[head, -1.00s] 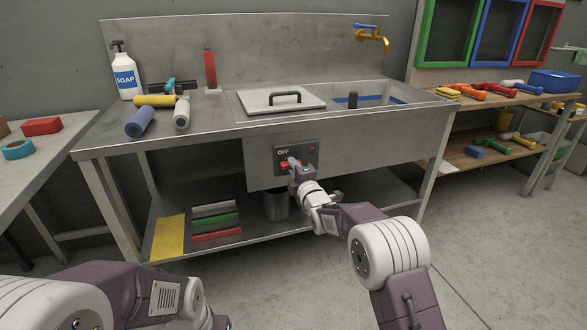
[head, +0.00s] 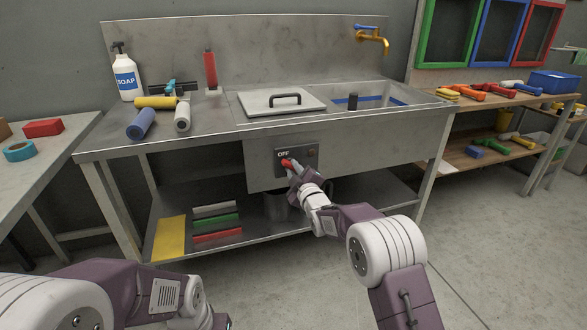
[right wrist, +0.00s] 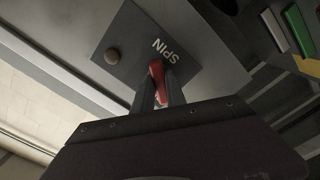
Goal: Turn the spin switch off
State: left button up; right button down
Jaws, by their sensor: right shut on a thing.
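The spin switch is a dark panel (head: 309,153) on the front of the steel sink bench, with a red lever (head: 287,163) and an OFF label on its left part. In the right wrist view the panel (right wrist: 120,35) shows the word SPIN and a round knob, and the red lever (right wrist: 157,70) stands between my fingers. My right gripper (head: 291,169) is shut on the red lever, which is partly hidden by the fingers. My left arm comes in at the lower left.
Above the switch is the bench top with a lidded basin (head: 281,101). A grey bin (head: 277,206) and coloured blocks stand on the lower shelf (head: 245,236). The floor in front on the right is clear.

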jog(key=m+p, duration=0.2)
jog(key=m, duration=0.8)
jog(key=shift+f, duration=0.1)
jog(key=shift+m, duration=0.5)
jog(key=c, duration=1.4)
grip_release()
jog(key=shift+o, duration=0.2)
jog(key=shift+s, duration=0.1)
